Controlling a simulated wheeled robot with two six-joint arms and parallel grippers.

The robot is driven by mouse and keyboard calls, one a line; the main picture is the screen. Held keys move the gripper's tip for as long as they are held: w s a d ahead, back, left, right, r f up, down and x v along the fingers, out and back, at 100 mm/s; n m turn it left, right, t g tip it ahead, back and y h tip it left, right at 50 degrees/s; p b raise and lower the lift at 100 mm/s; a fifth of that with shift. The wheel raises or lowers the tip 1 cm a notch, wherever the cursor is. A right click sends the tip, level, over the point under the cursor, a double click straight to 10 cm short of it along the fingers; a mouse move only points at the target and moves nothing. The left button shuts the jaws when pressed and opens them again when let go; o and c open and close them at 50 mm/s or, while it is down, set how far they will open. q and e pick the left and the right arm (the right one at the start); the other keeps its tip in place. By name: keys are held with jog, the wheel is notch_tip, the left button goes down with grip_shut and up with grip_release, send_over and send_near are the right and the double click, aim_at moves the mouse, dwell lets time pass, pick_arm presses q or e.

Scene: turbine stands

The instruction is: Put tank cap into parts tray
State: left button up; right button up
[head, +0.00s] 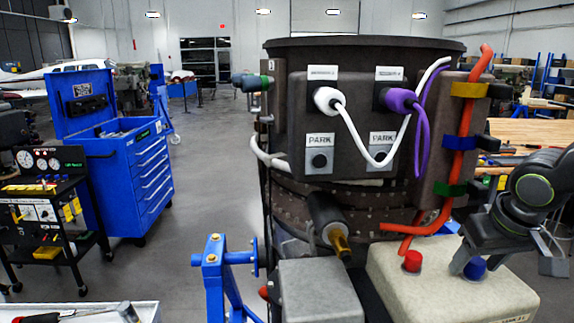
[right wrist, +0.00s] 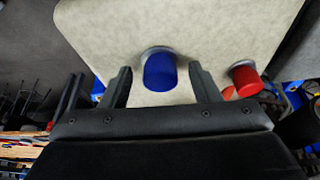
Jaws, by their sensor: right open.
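A cream tank (head: 440,292) stands at the lower right with a red cap (head: 412,261) and a blue cap (head: 474,268) on its top. Which one the task means by the tank cap is not marked. My right gripper (head: 506,264) is open above the tank, one finger close beside the blue cap. In the right wrist view the blue cap (right wrist: 160,72) shows between the open fingers of the gripper (right wrist: 160,84), and the red cap (right wrist: 245,80) is outside them to the right. A pale tray (head: 150,309) with tools is partly visible at the bottom left. My left gripper is out of view.
A dark turbine body (head: 290,120) with white and purple cables stands left of the tank. An orange hose (head: 468,130) runs down close to my right gripper. A grey box (head: 318,292) and blue stand (head: 214,270) lie between tank and tray. A blue tool cart (head: 125,165) stands behind.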

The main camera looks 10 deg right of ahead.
jog(key=shift+f, duration=0.1)
dwell(0.7)
jog(key=shift+c, duration=0.3)
grip_shut()
jog(key=shift+o, duration=0.3)
grip_release()
jog(key=v, duration=1.7)
jog(key=shift+r, duration=0.2)
